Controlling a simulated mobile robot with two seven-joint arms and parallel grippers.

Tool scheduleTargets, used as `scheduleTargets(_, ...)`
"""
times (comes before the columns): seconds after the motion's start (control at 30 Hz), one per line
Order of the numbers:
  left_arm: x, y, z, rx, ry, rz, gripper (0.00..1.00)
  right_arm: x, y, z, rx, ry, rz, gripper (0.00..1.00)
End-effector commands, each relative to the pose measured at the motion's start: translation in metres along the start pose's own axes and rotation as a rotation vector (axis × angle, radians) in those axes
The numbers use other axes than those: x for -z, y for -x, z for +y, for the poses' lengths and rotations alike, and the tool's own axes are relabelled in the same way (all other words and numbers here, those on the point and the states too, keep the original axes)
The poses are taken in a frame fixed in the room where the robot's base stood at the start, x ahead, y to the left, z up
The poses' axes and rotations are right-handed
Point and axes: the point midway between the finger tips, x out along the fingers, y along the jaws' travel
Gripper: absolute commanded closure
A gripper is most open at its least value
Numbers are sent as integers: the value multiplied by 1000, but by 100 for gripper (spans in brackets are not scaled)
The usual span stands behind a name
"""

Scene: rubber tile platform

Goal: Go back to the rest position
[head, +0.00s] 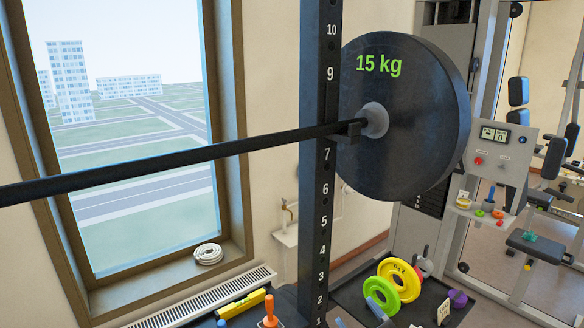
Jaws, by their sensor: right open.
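My right gripper (359,314) shows only in part at the bottom edge of the head view, as blue-grey finger pieces set apart. It is open, and I see nothing between the fingers. It is in front of the yellow and green weight plates (398,280). The rest of my right arm is below the picture. My left gripper is not in view.
A barbell (180,165) with a 15 kg plate (410,120) crosses the view at the numbered upright (320,220). A dark tray (350,290) holds the coloured plates, a white card (443,311) and a purple piece (457,298). An orange-handled tool (269,310) stands left.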

Motion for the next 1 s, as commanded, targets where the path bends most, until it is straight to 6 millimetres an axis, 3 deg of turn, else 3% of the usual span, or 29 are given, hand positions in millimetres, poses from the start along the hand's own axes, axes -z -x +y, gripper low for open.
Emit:
scheduleTargets(0.03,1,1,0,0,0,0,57,-22,29,-14,-8,-57,-95,32)
scheduleTargets(0.2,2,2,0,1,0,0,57,-78,130,-58,-26,-229,-413,32)
scheduleTargets(0.4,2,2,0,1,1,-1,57,-109,247,-105,-22,-391,-736,32)
scheduleTargets(0.5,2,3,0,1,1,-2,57,-113,286,-120,-16,-442,-838,32)
scheduleTargets(0.67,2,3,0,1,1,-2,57,-114,313,-130,-12,-477,-910,32)
scheduleTargets(1.0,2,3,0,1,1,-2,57,-114,315,-131,-11,-479,-914,32)
